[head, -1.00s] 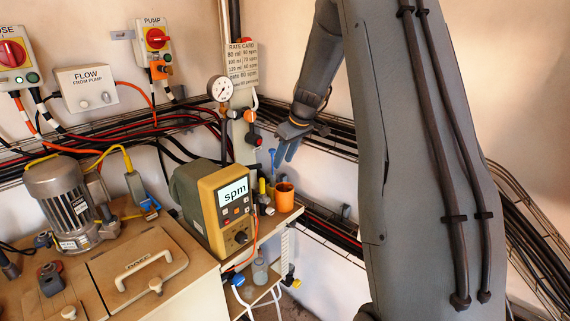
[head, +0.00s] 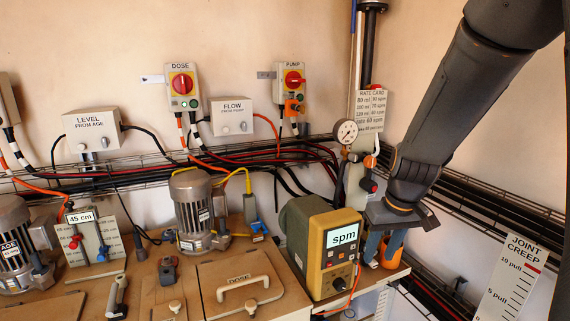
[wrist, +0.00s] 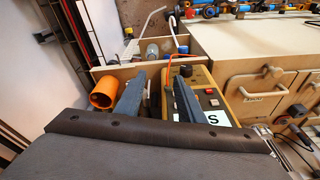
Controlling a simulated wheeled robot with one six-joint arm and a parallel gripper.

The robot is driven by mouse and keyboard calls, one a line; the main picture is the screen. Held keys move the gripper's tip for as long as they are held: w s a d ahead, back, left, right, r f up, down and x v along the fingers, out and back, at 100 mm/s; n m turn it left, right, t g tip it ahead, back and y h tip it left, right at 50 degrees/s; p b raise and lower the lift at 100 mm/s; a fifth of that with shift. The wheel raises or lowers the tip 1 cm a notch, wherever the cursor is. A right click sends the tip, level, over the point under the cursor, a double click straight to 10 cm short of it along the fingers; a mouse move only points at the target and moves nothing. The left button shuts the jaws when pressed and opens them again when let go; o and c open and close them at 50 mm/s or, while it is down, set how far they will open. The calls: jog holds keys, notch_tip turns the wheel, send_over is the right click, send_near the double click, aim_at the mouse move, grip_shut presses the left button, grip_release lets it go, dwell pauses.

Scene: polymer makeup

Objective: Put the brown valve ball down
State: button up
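My gripper (head: 375,249) points down at the small bench end right of the yellow-fronted spm unit (head: 328,250), beside the orange cup (head: 394,245). In the wrist view its two blue-grey fingers (wrist: 158,92) stand apart, with a gap between them. I make out no brown ball in that gap. The orange cup (wrist: 106,92) is left of the fingers and the spm unit (wrist: 205,97) is right of and partly behind them. I cannot pick out the brown valve ball in either view; the fingers and wrist hide part of the bench end.
A pressure gauge (head: 346,132) and rate card (head: 371,112) stand close behind my wrist. A motor (head: 192,207) and the DOSE lid (head: 240,291) are on the bench to the left. Cable trays run along the wall, and a JOINT CREEP board (head: 510,278) is at right.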

jog(key=s+a+f, duration=0.1)
jog(key=s+a, duration=0.1)
jog(key=s, duration=0.5)
jog(key=s+a+f+m, duration=0.1)
jog(key=s+a, duration=0.1)
jog(key=s, duration=0.5)
jog(key=shift+s+a+m+g+h, duration=0.15)
jog(key=shift+s+m+g+h, duration=0.15)
jog(key=shift+g+h, duration=0.1)
jog(key=shift+w, duration=0.1)
jog(key=shift+c, duration=0.5)
